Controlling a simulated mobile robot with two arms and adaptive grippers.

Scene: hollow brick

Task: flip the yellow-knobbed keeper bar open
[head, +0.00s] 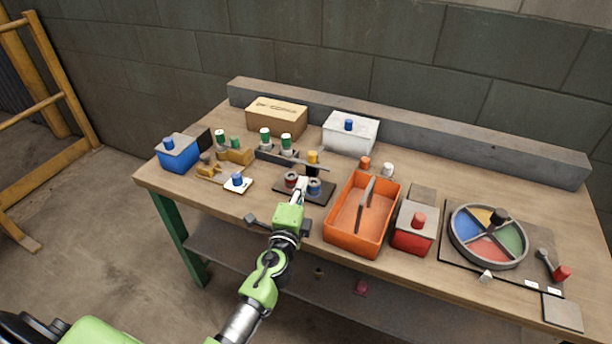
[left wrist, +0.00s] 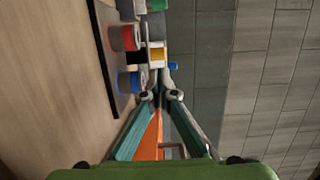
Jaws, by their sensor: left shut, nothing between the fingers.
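The yellow knob (head: 312,156) stands on the keeper bar (head: 319,167), a thin dark bar behind the two spools in the middle of the bench. One spool is red (head: 291,179), the other blue (head: 314,186), and both sit on a dark base plate (head: 318,199). In the left wrist view the yellow knob (left wrist: 157,54) shows just beyond my fingertips, beside the red and blue spools. My left gripper (head: 301,185) is shut and empty, at the spools and in front of the knob, apart from it. It partly hides the spools. My right gripper is not in view.
An orange bin (head: 342,241) stands close to the right of my gripper, with a red box (head: 412,238) beyond it. Green-topped canisters (head: 265,136) stand behind left, a white box (head: 350,135) behind. A blue-knobbed plate (head: 237,186) lies to the left.

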